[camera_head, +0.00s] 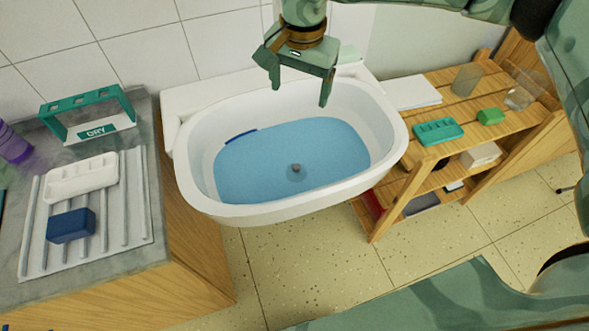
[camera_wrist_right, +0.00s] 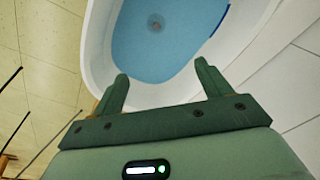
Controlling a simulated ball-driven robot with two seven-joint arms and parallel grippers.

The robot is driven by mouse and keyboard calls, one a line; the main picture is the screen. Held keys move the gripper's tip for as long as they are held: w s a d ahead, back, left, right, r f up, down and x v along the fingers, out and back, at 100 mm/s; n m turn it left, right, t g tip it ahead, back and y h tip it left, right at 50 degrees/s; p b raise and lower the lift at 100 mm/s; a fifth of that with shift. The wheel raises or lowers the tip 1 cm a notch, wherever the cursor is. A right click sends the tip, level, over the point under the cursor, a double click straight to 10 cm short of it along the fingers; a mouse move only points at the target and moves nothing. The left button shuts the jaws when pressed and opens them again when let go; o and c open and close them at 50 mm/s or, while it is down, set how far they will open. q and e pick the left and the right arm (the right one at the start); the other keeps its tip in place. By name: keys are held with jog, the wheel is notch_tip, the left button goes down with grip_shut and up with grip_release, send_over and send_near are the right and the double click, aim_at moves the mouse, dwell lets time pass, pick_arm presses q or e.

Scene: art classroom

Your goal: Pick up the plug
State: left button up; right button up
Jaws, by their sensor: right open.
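The plug (camera_head: 295,170) is a small dark knob on a round disc at the bottom of the white basin (camera_head: 196,178), under blue water (camera_head: 250,165). It also shows near the top of the right wrist view (camera_wrist_right: 155,22). My right gripper (camera_head: 300,93) is open and empty, with its fingers pointing down over the back part of the basin. It is apart from the plug, above and behind it in the head view. In the right wrist view the open fingers (camera_wrist_right: 162,72) frame the basin rim. My left gripper is not in view.
A dark blue strip (camera_head: 241,136) lies at the water's left edge. On the left counter are a blue block (camera_head: 71,226), a white tray (camera_head: 82,178) and a green DRY rack (camera_head: 90,110). A wooden shelf (camera_head: 425,165) with green items stands right of the basin.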

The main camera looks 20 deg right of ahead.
notch_tip(320, 180, down, 13)
jog(key=w+g+b, duration=0.1)
jog(key=w+b, duration=0.1)
jog(key=b, duration=0.8)
send_over(296, 166)
notch_tip(296, 166, down, 5)
jog(key=shift+d+f, duration=0.1)
notch_tip(296, 166, down, 4)
jog(key=shift+w+f+b, duration=0.1)
jog(key=shift+b, duration=0.55)
notch_tip(296, 166, down, 6)
jog(key=b, duration=0.3)
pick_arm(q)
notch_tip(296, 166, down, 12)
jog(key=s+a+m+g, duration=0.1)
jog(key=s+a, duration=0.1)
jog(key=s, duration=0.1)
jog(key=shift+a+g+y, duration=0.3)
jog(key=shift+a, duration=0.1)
pick_arm(e)
jog(key=shift+r, duration=0.3)
jog(key=c, duration=1)
